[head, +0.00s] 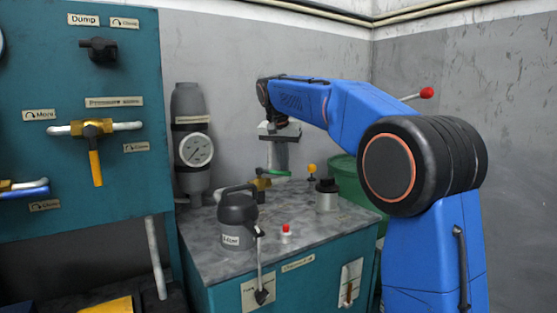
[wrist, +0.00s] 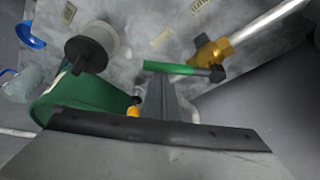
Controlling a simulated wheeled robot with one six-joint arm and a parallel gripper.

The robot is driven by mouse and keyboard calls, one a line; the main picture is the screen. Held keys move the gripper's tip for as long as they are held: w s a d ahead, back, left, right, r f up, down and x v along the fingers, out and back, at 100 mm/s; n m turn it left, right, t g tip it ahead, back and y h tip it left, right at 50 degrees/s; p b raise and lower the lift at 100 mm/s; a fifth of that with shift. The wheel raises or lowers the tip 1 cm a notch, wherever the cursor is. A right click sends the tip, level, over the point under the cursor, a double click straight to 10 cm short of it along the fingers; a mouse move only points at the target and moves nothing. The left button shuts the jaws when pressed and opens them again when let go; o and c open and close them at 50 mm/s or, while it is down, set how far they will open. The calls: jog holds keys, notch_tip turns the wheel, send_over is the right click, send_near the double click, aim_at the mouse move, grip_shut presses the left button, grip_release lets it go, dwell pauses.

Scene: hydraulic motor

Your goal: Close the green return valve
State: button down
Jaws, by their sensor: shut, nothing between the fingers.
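The green return valve shows in the head view as a green lever handle (head: 279,173) on a brass body (head: 260,184) at the back of the bench. In the wrist view the green handle (wrist: 168,68) reaches left from the brass body (wrist: 213,52), with a dark joint between them. My gripper (head: 270,166) points down just above the handle in the head view. Its shut, empty fingers (wrist: 161,82) show in the wrist view near the handle's middle. I cannot tell whether they touch it.
A grey cylinder with a black cap (head: 327,195) and a yellow knob (head: 311,172) stand to the right. A green drum (head: 346,180) is behind them. A dark pump (head: 238,218) and a red button (head: 286,231) are nearer. A pressure gauge (head: 196,150) is at the left.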

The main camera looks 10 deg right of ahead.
aim_at(288, 173)
jog(key=s+m, duration=0.1)
jog(key=s+a+m, duration=0.1)
jog(key=shift+a+m+g+h, duration=0.15)
jog(key=shift+m+g+h, duration=0.25)
jog(key=shift+s+a+m+g, duration=0.15)
jog(key=shift+s+a+m, duration=0.4)
jog(key=shift+a, duration=0.2)
jog(key=shift+s+a+m+g, duration=0.15)
jog(key=shift+s+a+m, duration=0.4)
jog(key=shift+a, duration=0.25)
jog(key=d, duration=0.2)
jog(key=w+d, duration=0.1)
jog(key=d, duration=0.1)
jog(key=shift+w+r, duration=0.1)
jog(key=shift+r, duration=0.25)
jog(key=v, duration=1)
jog(key=shift+w+a, duration=0.3)
jog(key=shift+a, duration=0.1)
